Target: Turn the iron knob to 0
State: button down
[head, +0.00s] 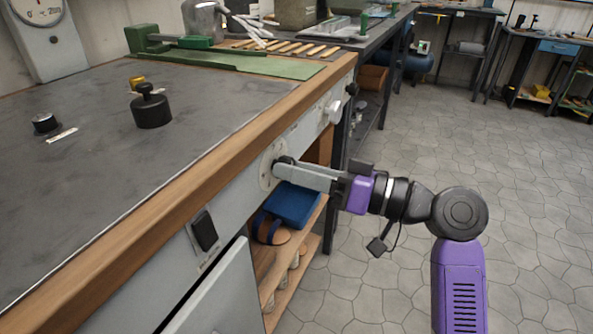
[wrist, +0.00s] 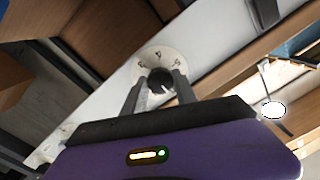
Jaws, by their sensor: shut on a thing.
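The iron knob (wrist: 160,79) is a dark round knob on a pale round dial on the bench's front panel. Its dial (head: 267,171) also shows in the head view, beside my fingertips. My gripper (head: 283,164) reaches in from the right and is shut on the knob. In the wrist view the two fingers of my gripper (wrist: 157,88) stand on either side of the knob. Some marks show on the dial (wrist: 176,61), too small to read. The knob's pointer direction cannot be told.
A black switch (head: 204,231) sits on the same panel to the left, and a white knob (head: 334,111) to the right. A black weight (head: 152,108) stands on the benchtop (head: 90,200). The floor (head: 500,150) on the right is clear.

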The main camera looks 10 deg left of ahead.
jog(key=shift+s+f, duration=0.1)
jog(key=shift+f, duration=0.05)
jog(key=c, duration=1)
grip_release()
jog(key=shift+o, duration=0.2)
jog(key=p+v, duration=0.1)
jog(key=v, duration=0.6)
jog(key=shift+d+p, duration=0.35)
jog(key=shift+p, duration=0.05)
